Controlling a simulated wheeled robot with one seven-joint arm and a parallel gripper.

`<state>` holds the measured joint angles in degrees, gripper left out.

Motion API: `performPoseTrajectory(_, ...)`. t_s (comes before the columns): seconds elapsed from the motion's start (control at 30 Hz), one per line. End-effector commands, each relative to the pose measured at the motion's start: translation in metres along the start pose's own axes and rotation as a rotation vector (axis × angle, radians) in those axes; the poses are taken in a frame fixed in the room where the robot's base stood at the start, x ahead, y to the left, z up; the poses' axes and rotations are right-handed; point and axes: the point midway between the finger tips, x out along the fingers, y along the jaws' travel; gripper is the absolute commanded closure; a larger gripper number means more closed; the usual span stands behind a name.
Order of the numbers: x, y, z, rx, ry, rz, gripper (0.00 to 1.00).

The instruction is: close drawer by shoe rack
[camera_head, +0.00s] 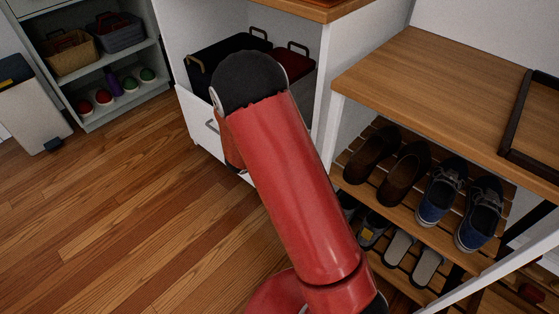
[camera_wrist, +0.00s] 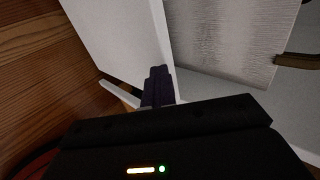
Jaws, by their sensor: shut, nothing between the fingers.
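The white drawer (camera_head: 190,108) in the white cabinet left of the shoe rack (camera_head: 440,60) stands pulled out. Its front has a handle (camera_head: 212,126), and my red arm covers part of it. A black bin (camera_head: 215,62) and a dark red bin (camera_head: 298,66) are in it, partly hidden. In the wrist view, a white panel (camera_wrist: 115,40), apparently the drawer front, stands upright. My gripper (camera_wrist: 158,72) is shut and empty, its dark fingers close against or beside this panel. I cannot tell whether they touch. My gripper is hidden behind my arm in the head view.
The shoe rack holds several shoes (camera_head: 440,190) under a wooden top. The wooden floor (camera_head: 120,220) left of my arm is clear.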

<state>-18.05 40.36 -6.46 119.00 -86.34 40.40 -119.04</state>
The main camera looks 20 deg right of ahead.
Motion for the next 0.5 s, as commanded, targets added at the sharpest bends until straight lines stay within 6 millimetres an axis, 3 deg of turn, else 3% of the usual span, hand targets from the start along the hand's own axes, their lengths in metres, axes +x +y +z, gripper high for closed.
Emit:
performPoseTrajectory(0.2, -0.028, 0.018, 0.003, -0.001, 0.001, 0.003, 1.0)
performPoseTrajectory(0.5, -0.096, 0.018, 0.004, 0.003, -0.001, 0.004, 1.0)
